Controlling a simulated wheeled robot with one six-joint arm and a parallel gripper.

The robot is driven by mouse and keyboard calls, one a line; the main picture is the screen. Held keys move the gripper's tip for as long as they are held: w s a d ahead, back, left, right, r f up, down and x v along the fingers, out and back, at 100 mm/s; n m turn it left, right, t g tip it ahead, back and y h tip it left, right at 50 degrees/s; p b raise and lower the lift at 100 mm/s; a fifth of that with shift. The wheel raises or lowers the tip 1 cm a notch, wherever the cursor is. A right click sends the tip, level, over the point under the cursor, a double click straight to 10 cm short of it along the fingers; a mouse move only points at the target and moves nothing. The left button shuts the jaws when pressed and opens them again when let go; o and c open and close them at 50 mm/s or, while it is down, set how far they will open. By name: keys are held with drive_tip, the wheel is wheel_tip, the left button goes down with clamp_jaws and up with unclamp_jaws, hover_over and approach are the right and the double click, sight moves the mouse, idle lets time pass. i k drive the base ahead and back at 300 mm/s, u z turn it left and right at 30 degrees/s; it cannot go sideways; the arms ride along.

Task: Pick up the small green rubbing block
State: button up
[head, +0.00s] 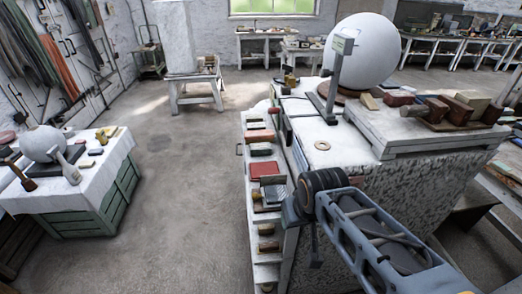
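I cannot make out a small green rubbing block for certain in the head view; the small blocks are too small or dark to tell. My arm reaches in from the lower right, and its end with my gripper (314,262) hangs beside the near side of the plaster-white bench (310,135). The fingers are small and partly hidden by the arm, so whether they are open or shut does not show. Below and left of the bench top, a narrow stepped shelf (262,205) holds several small blocks and tools, among them a red block (264,170).
A large white sphere (361,50) stands on the bench, beside a grey upright gauge (338,75). A raised board (400,140) carries reddish and tan blocks. A cloth-covered table (110,165) with a smaller sphere (42,143) stands left. The floor (185,190) between is clear.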

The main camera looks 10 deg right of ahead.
sight(259, 149)
drive_tip(key=k, duration=1)
drive_tip(key=u, duration=1.05)
drive_tip(key=i, duration=3.35)
